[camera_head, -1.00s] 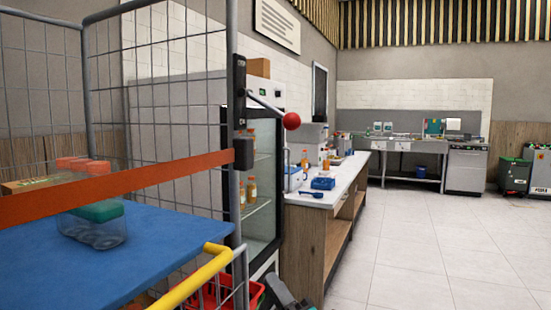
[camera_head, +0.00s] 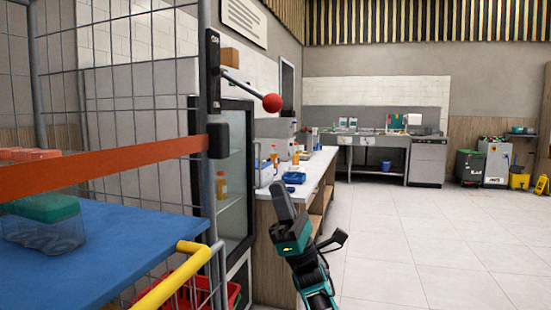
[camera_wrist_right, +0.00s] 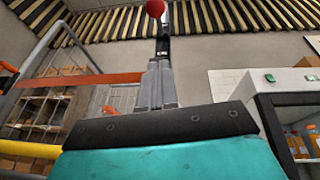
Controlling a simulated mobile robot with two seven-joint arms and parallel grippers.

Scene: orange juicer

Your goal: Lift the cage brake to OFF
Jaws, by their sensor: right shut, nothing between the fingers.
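The cage brake is a lever with a red ball knob (camera_head: 272,103) on a dark bracket (camera_head: 213,72) fixed to the cage's front right post. The lever slopes down to the right from the bracket. My right gripper (camera_head: 281,194) is below the knob, apart from it, pointing up with its fingers shut and empty. In the right wrist view the red knob (camera_wrist_right: 155,8) is at the top, beyond the shut fingertips (camera_wrist_right: 158,68). My left gripper is not in view.
The wire cage (camera_head: 205,190) has an orange strap (camera_head: 110,164), a yellow handle (camera_head: 172,275) and a blue shelf (camera_head: 90,245) holding clear containers. A glass-door fridge (camera_head: 236,150) and a counter (camera_head: 318,168) stand behind.

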